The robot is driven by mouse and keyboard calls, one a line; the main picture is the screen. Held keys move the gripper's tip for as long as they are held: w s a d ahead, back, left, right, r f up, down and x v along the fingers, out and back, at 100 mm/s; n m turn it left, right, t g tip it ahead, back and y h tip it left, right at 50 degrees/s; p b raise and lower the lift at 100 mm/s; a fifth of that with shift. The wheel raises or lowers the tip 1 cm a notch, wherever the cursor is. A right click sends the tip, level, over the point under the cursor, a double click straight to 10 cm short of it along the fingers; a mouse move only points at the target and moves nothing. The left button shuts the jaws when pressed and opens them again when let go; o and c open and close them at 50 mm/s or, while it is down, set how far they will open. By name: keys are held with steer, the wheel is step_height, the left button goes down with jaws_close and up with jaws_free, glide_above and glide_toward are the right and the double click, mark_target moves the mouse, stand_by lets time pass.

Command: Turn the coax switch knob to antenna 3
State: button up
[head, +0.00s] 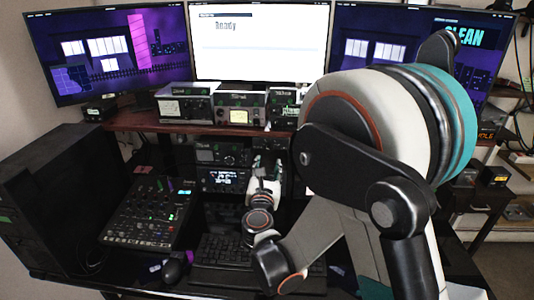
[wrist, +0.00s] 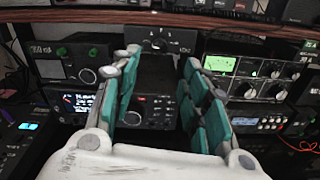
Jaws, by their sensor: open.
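A small dark box with a round black knob in its middle, which looks like the coax switch (wrist: 158,43), sits just under the shelf edge in the wrist view. Pale marks surround the knob, but they are too small to read, so I cannot tell its position. My gripper (wrist: 161,60) is open, its teal-padded fingers on either side of the box from this view, with nothing between them. The fingertips appear short of the knob. In the head view my gripper (head: 266,168) is in front of the radio stack, and my arm hides the equipment to the right.
A radio with a lit display (head: 222,178) is below the switch. A tuner with a green meter (wrist: 222,65) stands to the right. A mixer (head: 150,212) and a keyboard (head: 222,250) lie on the desk. The wooden shelf (wrist: 100,15) runs close above.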

mark_target(270, 149)
steer(key=w+b, duration=0.1)
steer(key=w, duration=0.4)
steer(key=w+b, duration=0.1)
steer(key=w, duration=0.4)
steer(key=shift+w+d, duration=0.2)
steer(key=shift+w, duration=0.05)
steer(key=shift+c, duration=0.5)
jaws_close()
